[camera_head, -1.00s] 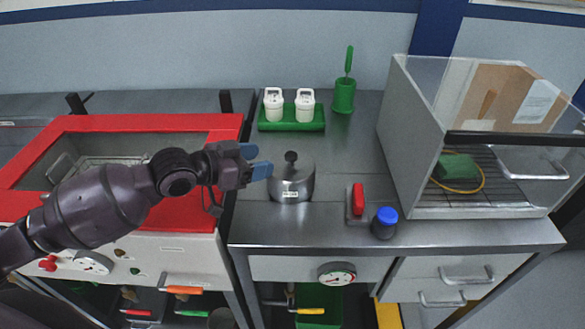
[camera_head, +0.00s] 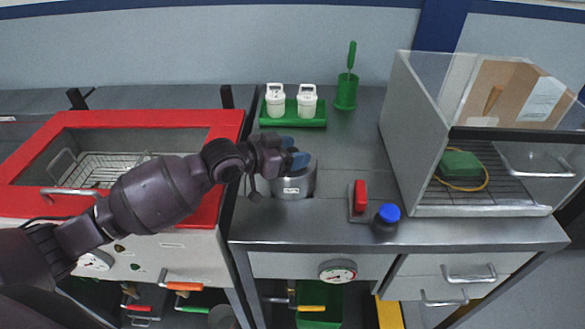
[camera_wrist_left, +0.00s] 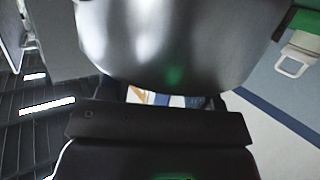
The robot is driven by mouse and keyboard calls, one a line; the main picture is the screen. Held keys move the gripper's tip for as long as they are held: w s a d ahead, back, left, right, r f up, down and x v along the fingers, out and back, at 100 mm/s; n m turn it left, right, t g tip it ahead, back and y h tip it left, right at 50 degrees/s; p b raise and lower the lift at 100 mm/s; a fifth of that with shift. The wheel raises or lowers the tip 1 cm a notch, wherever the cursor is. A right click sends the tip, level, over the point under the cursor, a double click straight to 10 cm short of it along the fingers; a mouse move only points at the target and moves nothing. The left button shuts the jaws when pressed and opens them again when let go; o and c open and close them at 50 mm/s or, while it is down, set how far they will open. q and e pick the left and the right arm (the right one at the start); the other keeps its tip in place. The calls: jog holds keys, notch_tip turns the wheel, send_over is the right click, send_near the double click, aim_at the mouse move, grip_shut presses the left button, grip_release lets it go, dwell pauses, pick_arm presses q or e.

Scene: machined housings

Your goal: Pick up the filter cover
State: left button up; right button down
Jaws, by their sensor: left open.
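A round metal housing (camera_head: 294,184) with a small white label stands on the steel bench. Its top, which looks like the filter cover, is mostly hidden behind my left gripper (camera_head: 297,153). The black knob on top is hidden too. The blue fingers of the left gripper are open at the top of the housing, around or beside the knob; I cannot tell which. In the left wrist view a shiny curved metal surface (camera_wrist_left: 170,45) fills the upper middle, close to the camera. My right gripper is not in view.
A green tray (camera_head: 292,121) with two white containers and a green brush pot (camera_head: 346,92) stand behind. A red switch (camera_head: 359,197) and a blue-capped jar (camera_head: 386,219) are to the right, near a glass-fronted cabinet (camera_head: 450,204). A red-framed basin (camera_head: 60,130) lies left.

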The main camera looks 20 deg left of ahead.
pick_arm(q)
grip_shut()
dwell(0.3)
